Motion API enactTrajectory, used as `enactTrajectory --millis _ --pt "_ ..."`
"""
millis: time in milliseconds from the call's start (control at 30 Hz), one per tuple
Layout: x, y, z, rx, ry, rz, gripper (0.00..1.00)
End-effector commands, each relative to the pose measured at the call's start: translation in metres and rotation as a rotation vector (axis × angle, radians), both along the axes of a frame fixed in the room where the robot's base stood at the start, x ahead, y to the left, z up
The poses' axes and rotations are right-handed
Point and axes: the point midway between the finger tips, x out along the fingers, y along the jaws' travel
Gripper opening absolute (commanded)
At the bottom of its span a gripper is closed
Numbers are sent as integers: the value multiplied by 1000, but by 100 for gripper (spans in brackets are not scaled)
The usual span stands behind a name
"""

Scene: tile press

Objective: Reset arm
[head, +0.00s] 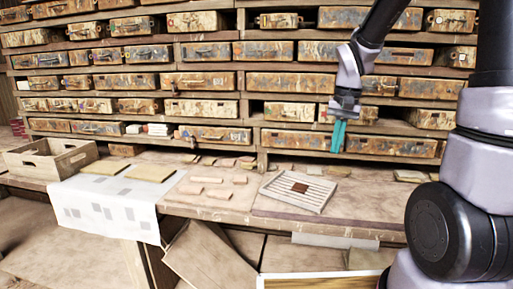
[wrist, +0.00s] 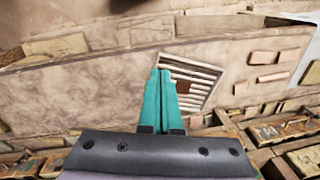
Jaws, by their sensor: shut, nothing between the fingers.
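My gripper (head: 339,136) has teal fingers and hangs in the air above the right part of the workbench, in front of the shelves. Its fingers are together and hold nothing; they also show in the wrist view (wrist: 161,73). A pale slatted rack (head: 322,196) lies on the bench below and to the left of my gripper. A dark reddish-brown square tile (head: 300,187) lies on the rack, and it also shows in the wrist view (wrist: 182,86). My gripper is apart from both.
Shelves of worn metal drawers (head: 207,81) stand behind the bench. Several small tan tiles (head: 199,180) lie left of the rack. A white patterned cloth (head: 112,205) hangs over the front edge, beside a wooden crate (head: 70,160). The bench right of the rack (head: 365,203) is mostly clear.

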Motion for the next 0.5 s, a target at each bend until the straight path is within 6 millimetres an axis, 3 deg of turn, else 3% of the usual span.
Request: enactTrajectory --millis 33,200,500 --pt "-9 -3 22 0 -53 0 0" --pt "-41 -12 75 13 -204 0 0" --pt "-107 -22 139 61 -454 12 0"
